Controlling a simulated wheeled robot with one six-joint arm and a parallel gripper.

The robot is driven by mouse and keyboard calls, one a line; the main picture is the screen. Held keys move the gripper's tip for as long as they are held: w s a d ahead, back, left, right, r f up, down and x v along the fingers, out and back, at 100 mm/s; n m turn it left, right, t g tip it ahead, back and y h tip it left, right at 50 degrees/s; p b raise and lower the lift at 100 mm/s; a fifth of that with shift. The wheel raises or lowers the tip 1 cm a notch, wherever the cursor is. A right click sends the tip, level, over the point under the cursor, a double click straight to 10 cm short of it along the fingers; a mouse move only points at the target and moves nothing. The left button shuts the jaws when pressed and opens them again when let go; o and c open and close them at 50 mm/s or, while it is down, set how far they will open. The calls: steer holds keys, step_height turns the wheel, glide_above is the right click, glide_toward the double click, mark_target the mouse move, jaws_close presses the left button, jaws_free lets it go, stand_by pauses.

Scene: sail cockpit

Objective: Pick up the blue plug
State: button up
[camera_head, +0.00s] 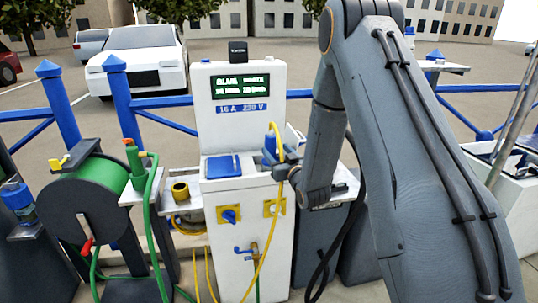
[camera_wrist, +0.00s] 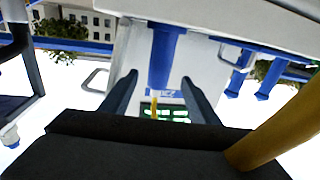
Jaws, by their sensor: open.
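The blue plug (camera_head: 269,148) is at the right side of the white power pedestal (camera_head: 213,125), with a yellow cable rising from its top and looping down. My gripper (camera_head: 284,164) is right beside it. In the wrist view the blue plug (camera_wrist: 164,55) shows between the two dark fingers of my gripper (camera_wrist: 160,78), which stand apart with visible gaps on both sides. The jaws are open and not closed on it. My gripper partly hides the plug in the head view; how it is seated there cannot be told.
A blue flap (camera_head: 223,166) and yellow-framed outlets (camera_head: 229,214) are on the pedestal front. A dark reel with green hose (camera_head: 88,195) stands left. The yellow cable (camera_wrist: 275,130) passes close to my wrist camera. Blue railings (camera_head: 165,102) run behind.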

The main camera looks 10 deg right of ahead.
mark_target(272, 145)
steer(key=shift+w+a+p, duration=0.15)
steer(key=shift+w+a, duration=0.05)
steer(key=shift+w, duration=1)
steer(key=shift+w+a+p, duration=0.15)
steer(key=shift+w+p, duration=0.05)
steer(key=shift+w, duration=0.95)
steer(key=shift+w+a+p, duration=0.15)
steer(key=shift+w+a, duration=0.05)
steer(key=shift+w, duration=1)
jaws_close()
